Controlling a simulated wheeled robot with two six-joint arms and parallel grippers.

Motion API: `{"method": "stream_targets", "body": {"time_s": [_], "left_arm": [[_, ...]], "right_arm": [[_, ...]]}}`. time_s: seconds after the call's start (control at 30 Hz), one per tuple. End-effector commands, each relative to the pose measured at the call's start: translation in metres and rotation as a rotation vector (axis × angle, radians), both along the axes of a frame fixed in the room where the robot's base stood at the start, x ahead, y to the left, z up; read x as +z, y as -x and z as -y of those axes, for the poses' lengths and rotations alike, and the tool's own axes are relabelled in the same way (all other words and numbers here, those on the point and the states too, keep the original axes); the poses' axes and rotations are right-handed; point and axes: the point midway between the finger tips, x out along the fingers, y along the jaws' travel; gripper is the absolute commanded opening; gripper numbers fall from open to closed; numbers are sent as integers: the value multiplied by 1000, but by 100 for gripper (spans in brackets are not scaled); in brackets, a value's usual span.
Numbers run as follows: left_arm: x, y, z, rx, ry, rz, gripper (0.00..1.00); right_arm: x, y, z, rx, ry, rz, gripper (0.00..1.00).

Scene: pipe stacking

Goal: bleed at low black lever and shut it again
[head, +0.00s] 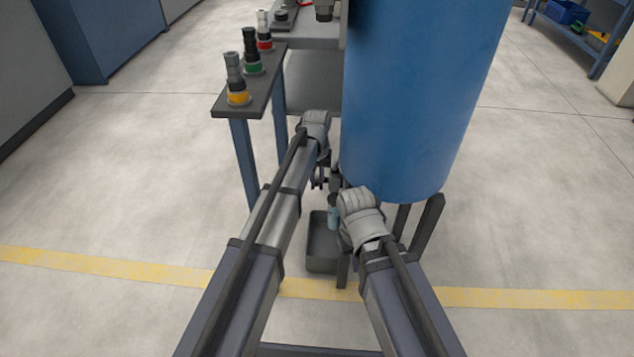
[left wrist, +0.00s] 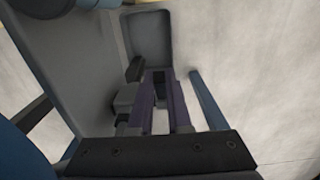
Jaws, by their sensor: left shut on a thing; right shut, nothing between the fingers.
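The blue tank (head: 420,90) stands upright on dark legs at the right of the middle. A dark valve (head: 336,181) sits low at its left side. My left gripper (head: 319,178) is beside the valve, shut on a small dark piece that looks like the black lever; in the left wrist view its fingers (left wrist: 157,82) close around it, mostly hidden. A pale blue shape (head: 333,216) shows below the valve; I cannot tell whether it is liquid or a container. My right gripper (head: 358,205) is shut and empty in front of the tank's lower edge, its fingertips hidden.
A grey tray (head: 320,262) lies on the floor below the valve and also shows in the left wrist view (left wrist: 147,14). A narrow bench (head: 255,85) with yellow, green and red-banded fittings stands left of the tank.

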Motion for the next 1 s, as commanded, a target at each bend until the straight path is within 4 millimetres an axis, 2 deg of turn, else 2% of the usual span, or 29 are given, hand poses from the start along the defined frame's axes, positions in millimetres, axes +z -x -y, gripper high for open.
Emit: {"method": "stream_targets", "body": {"time_s": [0.13, 0.3, 0.5, 0.87, 0.9, 1.0], "left_arm": [[4, -8, 1, 1, 0, -55, 0], [10, -18, 1, 1, 0, -217, 0], [14, -21, 0, 0, 1, -349, 0], [16, -19, 0, 0, 0, -373, 0], [16, -19, 0, 0, 0, -373, 18], [16, -19, 0, 0, 0, -372, 30]], "right_arm": [[3, 0, 0, 0, 0, 0, 0], [5, 0, 0, 1, 0, 0, 0], [1, 0, 0, 0, 0, 0, 0], [1, 0, 0, 0, 0, 0, 0], [1, 0, 0, 0, 0, 0, 0], [1, 0, 0, 0, 0, 0, 0]]}}
